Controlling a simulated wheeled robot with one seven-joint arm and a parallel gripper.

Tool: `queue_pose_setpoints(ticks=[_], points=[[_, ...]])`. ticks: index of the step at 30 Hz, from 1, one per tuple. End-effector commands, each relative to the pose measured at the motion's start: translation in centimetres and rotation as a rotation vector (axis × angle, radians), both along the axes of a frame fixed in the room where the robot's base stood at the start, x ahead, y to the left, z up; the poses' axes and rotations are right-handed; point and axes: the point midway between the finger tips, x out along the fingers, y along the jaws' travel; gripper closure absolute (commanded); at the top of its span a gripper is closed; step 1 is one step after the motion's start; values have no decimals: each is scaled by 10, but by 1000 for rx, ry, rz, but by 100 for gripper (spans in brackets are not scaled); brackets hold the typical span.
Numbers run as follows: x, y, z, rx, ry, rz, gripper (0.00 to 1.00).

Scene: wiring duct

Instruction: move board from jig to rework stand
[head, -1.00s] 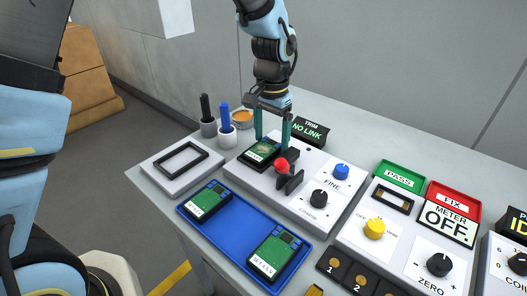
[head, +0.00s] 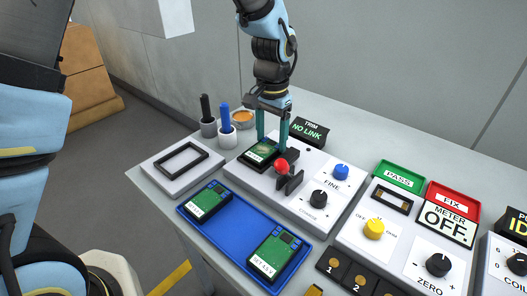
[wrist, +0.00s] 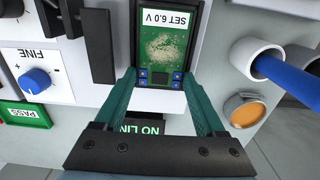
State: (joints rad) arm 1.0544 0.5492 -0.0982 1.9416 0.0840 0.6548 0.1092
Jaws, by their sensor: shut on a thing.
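The board (head: 261,152) is green with a dark edge and lies flat in the jig on the white TRIM unit (head: 322,174). In the wrist view the board (wrist: 163,45) carries a "SET 6.0 V" label and a pale speckled patch. My gripper (head: 271,141) points down over the jig, its two teal fingers shut on the board's sides near one end. The rework stand appears to be the white block with an empty black frame (head: 182,163), left of the jig. I cannot tell whether the board is lifted at all.
A red knob (head: 281,165) and black clamp blocks stand close to the board. A blue tray (head: 236,232) with two boards lies in front. Two cups with a black and a blue tool (head: 226,118) and an orange-topped tin (head: 243,117) stand behind the stand.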

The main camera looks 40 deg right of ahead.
Motion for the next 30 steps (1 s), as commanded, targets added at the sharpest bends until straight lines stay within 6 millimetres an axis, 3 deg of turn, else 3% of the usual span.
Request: queue_pose_setpoints(ticks=[6,30], points=[[0,0,0,0,0,0,77],[0,0,33,0,0,0,77]])
